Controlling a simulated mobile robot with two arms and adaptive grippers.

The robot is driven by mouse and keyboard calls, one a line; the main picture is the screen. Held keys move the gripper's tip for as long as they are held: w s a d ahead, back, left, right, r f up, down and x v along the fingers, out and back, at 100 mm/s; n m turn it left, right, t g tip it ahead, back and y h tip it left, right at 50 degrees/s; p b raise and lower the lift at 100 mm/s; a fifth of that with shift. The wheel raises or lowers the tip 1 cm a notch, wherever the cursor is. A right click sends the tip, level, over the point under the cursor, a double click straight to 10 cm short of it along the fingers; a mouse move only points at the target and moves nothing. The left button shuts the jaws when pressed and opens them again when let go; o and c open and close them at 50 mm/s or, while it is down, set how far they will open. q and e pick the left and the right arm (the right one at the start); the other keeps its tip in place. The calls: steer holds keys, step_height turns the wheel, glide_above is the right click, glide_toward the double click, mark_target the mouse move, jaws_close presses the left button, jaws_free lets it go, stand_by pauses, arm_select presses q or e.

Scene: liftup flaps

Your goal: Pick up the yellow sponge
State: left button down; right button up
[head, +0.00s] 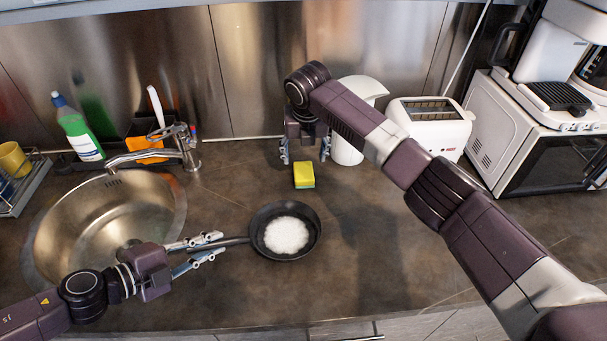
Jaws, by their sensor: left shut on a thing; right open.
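The yellow sponge (304,174) lies on the dark countertop, with a green strip along its near lower edge. My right gripper (305,157) is open and hangs with its fingers pointing down, just above or behind the sponge. The exact height of the gap cannot be told. My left gripper (208,248) is shut on the handle of a black frying pan (257,242). The pan rests on or close to the counter and holds a white foamy patch.
A steel sink (150,197) with a tap (150,152) is at the left. A green bottle (80,135) stands behind it. A white kettle (347,150), a toaster (436,120) and a microwave (500,130) stand at the right. The counter right of the pan is free.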

mark_target(304, 170)
steer(key=shift+s+x, duration=0.2)
steer(key=shift+x, duration=1.3)
steer(key=shift+s+x, duration=0.2)
steer(key=shift+x, duration=1.3)
steer(key=shift+f, duration=0.15)
steer(key=c, duration=1)
